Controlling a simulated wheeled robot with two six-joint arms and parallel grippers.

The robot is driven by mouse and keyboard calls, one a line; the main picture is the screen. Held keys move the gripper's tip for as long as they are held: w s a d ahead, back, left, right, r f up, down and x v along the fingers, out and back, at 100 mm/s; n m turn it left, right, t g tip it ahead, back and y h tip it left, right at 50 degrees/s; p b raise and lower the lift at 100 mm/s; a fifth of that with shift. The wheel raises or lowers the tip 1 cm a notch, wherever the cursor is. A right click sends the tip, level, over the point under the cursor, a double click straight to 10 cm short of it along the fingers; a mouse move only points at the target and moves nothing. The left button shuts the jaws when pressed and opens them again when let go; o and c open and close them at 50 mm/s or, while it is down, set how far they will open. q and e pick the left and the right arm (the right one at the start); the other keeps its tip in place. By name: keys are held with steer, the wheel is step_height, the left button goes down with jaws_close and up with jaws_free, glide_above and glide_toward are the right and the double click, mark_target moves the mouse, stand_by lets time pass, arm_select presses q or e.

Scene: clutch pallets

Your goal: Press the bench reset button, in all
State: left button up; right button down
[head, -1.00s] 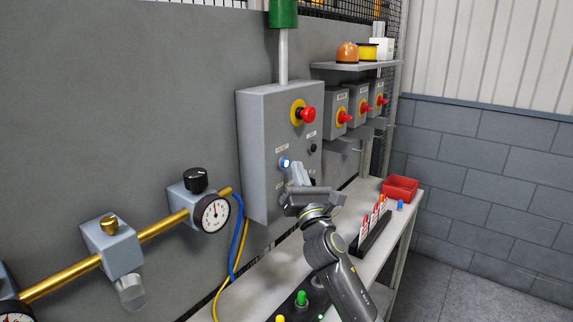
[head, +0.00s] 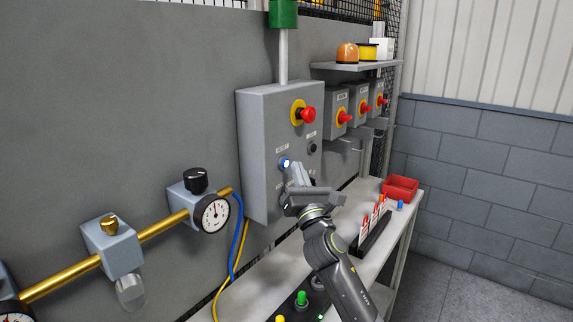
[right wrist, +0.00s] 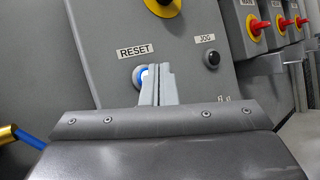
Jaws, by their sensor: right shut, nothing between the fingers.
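The reset button (head: 284,163) is a round blue button with a bright centre on the front of a grey control box (head: 262,150). In the right wrist view the button (right wrist: 139,76) sits under a label reading RESET, and the fingers cover its right part. My right gripper (head: 294,167) is shut and empty, its fingertips at the button's right edge in the head view. The fingertips (right wrist: 157,68) also show in the right wrist view. I cannot tell whether they touch the button. My left gripper is not in view.
A black JOG button (right wrist: 212,59) sits right of the reset button. A red emergency stop (head: 307,115) on a yellow ring is above. A bench (head: 272,270) below holds a red bin (head: 400,188) and a rack of red-topped items. Gauges and a brass pipe are left.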

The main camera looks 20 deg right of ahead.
stand_by(0.6)
steer(key=shift+w+a, duration=0.25)
steer(key=shift+w, duration=0.15)
steer(key=shift+w+a, duration=0.25)
steer(key=shift+w, duration=0.1)
stand_by(0.6)
steer(key=shift+s+d, duration=0.1)
stand_by(0.4)
steer(key=shift+s+d+p, duration=0.35)
steer(key=shift+s+p, duration=0.05)
steer(key=shift+s, duration=0.25)
steer(key=shift+s+d+p, duration=0.3)
steer(key=shift+s+d, duration=0.15)
steer(key=shift+s, duration=0.25)
steer(key=shift+s+d+p, duration=0.3)
steer(key=shift+s+d, duration=0.1)
steer(key=shift+s, duration=0.35)
steer(key=shift+s+d+p, duration=0.3)
steer(key=shift+s+d, duration=0.15)
steer(key=shift+s, duration=0.25)
